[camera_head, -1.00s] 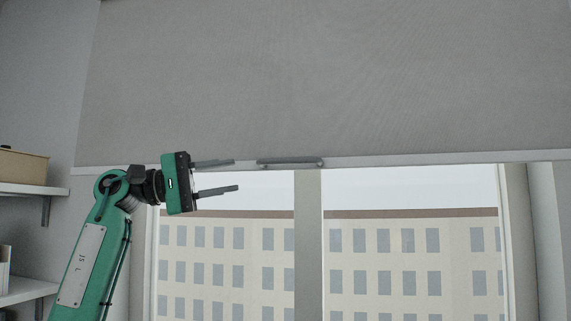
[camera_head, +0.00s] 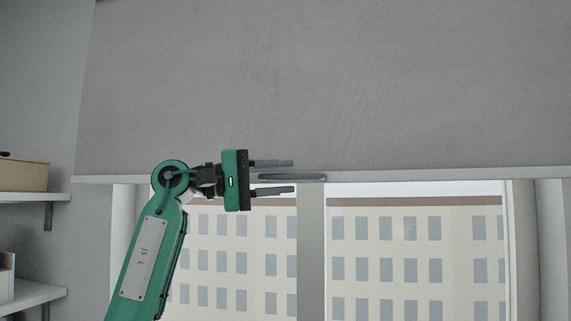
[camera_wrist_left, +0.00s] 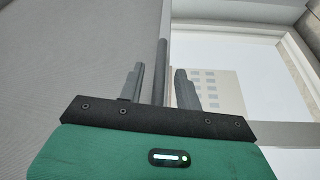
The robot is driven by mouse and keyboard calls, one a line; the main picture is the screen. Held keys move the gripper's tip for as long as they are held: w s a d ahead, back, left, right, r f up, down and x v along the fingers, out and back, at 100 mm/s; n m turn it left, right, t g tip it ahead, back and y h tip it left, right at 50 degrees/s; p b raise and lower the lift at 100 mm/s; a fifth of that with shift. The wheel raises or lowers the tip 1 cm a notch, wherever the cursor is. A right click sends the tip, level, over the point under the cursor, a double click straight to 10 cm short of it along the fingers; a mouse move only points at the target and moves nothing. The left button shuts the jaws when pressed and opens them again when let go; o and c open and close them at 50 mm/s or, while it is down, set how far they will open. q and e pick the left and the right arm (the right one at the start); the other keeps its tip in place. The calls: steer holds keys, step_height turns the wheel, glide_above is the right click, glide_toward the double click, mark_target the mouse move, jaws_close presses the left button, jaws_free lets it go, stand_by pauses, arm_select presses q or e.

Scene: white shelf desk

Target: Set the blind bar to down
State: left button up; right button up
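The blind bar (camera_head: 420,176) is a pale strip along the bottom edge of a grey blind (camera_head: 330,80), across the upper part of the window. A grey handle (camera_head: 308,178) sits on the middle of the bar. My left gripper (camera_head: 293,176) is open, one finger above and one below the left part of the handle. In the left wrist view, the handle (camera_wrist_left: 160,75) lies between the two spread fingers of the left gripper (camera_wrist_left: 159,67), with gaps visible on both sides. My right gripper is not in view.
Wall shelves (camera_head: 30,198) stand at the left, with a tan box (camera_head: 22,175) on the upper one. A window post (camera_head: 311,250) stands below the handle. The space right of the gripper, in front of the window, is clear.

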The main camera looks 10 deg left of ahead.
arm_select(q)
steer(key=shift+w+d, duration=0.25)
steer(key=shift+d, duration=0.4)
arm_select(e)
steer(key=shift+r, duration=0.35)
arm_select(q)
jaws_close()
